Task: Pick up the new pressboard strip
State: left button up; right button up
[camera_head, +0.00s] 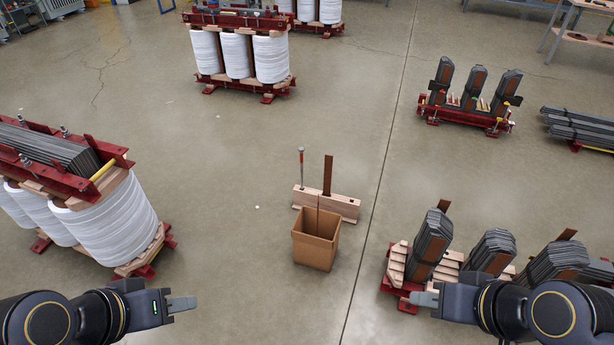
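A brown pressboard strip (327,176) stands upright at a light wooden block (346,206) on the floor, near the middle of the view. A cardboard box (314,252) stands in front of the block. A thin brown strip (318,203) sticks up at the box; I cannot tell which strip is the new one. My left gripper (183,304) is at the lower left, apart from the box and strips. My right gripper (424,299) is at the lower right, beside the red base of a core. Both are seen side-on, with nothing visible held, and their finger gap is unclear.
A red-handled tool (301,168) stands upright at the block's left end. A transformer with white coils (112,222) stands left; another (236,55) is behind. Stacked dark cores stand at right (432,242) and back right (474,88).

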aim_at(328, 159)
jog(key=i+j+u, duration=0.35)
jog(key=i+u, duration=0.3)
jog(key=i, duration=0.15)
jog(key=i+u, duration=0.35)
jog(key=i+j+z, duration=0.1)
jog(key=i+z, duration=0.2)
jog(key=i, duration=0.3)
jog(key=i+j+z, duration=0.25)
jog(key=i, duration=0.35)
jog(key=i+z, duration=0.9)
jog(key=k, duration=0.1)
